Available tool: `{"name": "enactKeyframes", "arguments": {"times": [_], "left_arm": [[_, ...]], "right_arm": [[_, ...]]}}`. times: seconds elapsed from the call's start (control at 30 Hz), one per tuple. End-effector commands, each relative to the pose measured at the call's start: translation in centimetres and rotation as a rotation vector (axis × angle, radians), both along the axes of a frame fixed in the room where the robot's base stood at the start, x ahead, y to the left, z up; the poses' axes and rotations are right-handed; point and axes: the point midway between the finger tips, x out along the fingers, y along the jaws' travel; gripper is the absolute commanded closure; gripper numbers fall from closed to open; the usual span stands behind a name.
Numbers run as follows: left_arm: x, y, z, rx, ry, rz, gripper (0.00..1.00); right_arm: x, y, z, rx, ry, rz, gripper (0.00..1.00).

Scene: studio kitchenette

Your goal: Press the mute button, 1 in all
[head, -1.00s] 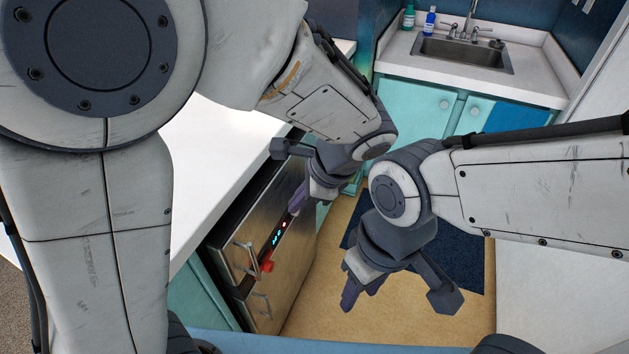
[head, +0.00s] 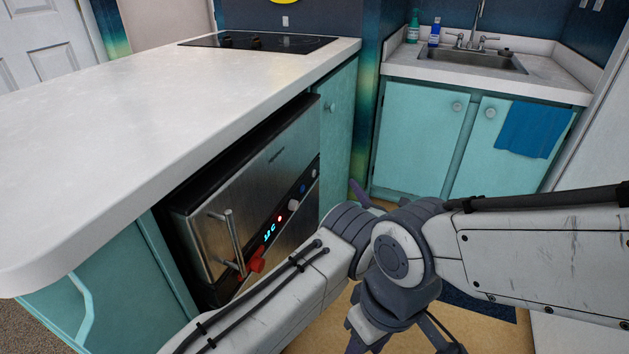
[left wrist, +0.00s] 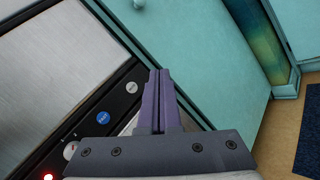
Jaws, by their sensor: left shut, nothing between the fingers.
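The appliance's control panel (head: 280,222) holds a blue round button (head: 302,188) and a pale round button (head: 314,173) at its far end. Both also show in the left wrist view, blue (left wrist: 103,118) and pale (left wrist: 131,87). Their markings are too small to read, so I cannot tell which one is mute. My left gripper (head: 360,191) is shut and empty, to the right of the panel's far end. In the left wrist view its purple fingers (left wrist: 160,80) appear over the teal cabinet side, right of the buttons. My right gripper (head: 385,346) is mostly cut off below.
The panel also has a red knob (head: 257,265), a lit display (head: 270,232) and a pale knob (head: 293,205). The white counter (head: 150,110) overhangs the appliance (head: 215,225). Teal sink cabinets (head: 420,135) stand behind.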

Motion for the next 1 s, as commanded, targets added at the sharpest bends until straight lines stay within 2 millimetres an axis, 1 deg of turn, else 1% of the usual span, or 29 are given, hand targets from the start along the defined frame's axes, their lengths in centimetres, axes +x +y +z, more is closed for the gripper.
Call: {"name": "enactKeyframes", "arguments": {"times": [0.23, 0.37, 0.47, 0.77, 0.9, 1.0], "left_arm": [[0.0, 0.1, 0.1, -0.003, 0.001, 0.001, 1.0], [0.3, 0.9, 0.2, -0.004, 0.002, 0.002, 1.0], [0.6, 2.0, 0.3, -0.002, 0.004, 0.004, 1.0], [1.9, 6.1, 0.3, -0.004, 0.004, 0.003, 1.0], [2.4, 7.4, 0.1, -0.004, 0.002, 0.003, 1.0], [2.6, 8.0, 0.1, -0.004, 0.002, 0.001, 1.0]], "right_arm": [[0.0, 0.0, 0.2, 0.0, 0.0, 0.0, 0.55], [0.0, 0.0, 0.7, 0.0, 0.0, 0.0, 0.55], [0.0, 0.0, 1.3, 0.0, 0.0, 0.0, 0.55], [0.0, 0.0, 3.1, 0.0, 0.0, 0.0, 0.55], [0.0, 0.0, 3.1, 0.0, 0.0, 0.0, 0.55], [0.0, 0.0, 3.2, 0.0, 0.0, 0.0, 0.55]]}}
